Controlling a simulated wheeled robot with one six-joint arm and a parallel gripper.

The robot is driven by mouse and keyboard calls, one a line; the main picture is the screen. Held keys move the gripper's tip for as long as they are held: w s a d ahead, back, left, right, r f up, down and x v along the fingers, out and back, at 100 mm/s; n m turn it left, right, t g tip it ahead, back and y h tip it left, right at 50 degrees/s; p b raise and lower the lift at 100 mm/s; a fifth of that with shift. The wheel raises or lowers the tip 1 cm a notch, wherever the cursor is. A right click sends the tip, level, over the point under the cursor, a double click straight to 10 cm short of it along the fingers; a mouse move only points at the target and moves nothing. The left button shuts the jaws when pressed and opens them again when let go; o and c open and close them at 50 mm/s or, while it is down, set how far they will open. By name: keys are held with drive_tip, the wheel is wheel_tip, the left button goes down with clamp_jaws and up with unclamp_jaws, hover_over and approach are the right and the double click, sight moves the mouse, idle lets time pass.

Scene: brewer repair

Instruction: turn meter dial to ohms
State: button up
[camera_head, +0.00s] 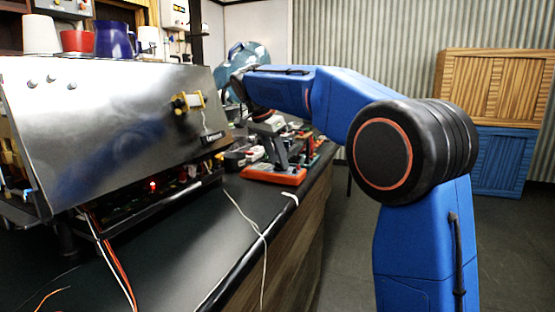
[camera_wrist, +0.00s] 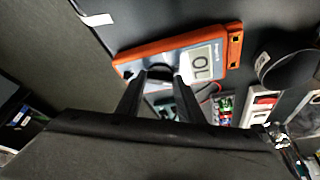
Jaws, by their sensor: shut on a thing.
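The orange meter (camera_wrist: 180,46) lies on the dark counter, and in the head view it is the flat orange thing (camera_head: 285,179) near the counter's right edge. Its grey display (camera_wrist: 200,62) appears upside down in the wrist view and seems to read OL. My gripper (camera_wrist: 162,76) is over the meter's face, its two fingers closed on the dark dial (camera_wrist: 159,74) beside the display. The fingers hide much of the dial, so I cannot read its pointer or the markings around it.
A large steel brewer (camera_head: 110,125) with its lower front open stands on the counter (camera_head: 200,240) at left. Small parts (camera_wrist: 262,103) and a dark round thing (camera_wrist: 288,68) lie close to the meter. Loose wires (camera_head: 262,240) hang over the counter's front edge.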

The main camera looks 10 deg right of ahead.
drive_tip(key=o, duration=1.1)
drive_tip(key=shift+c, duration=0.2)
drive_tip(key=v, duration=1.7)
drive_tip(key=shift+r, duration=0.15)
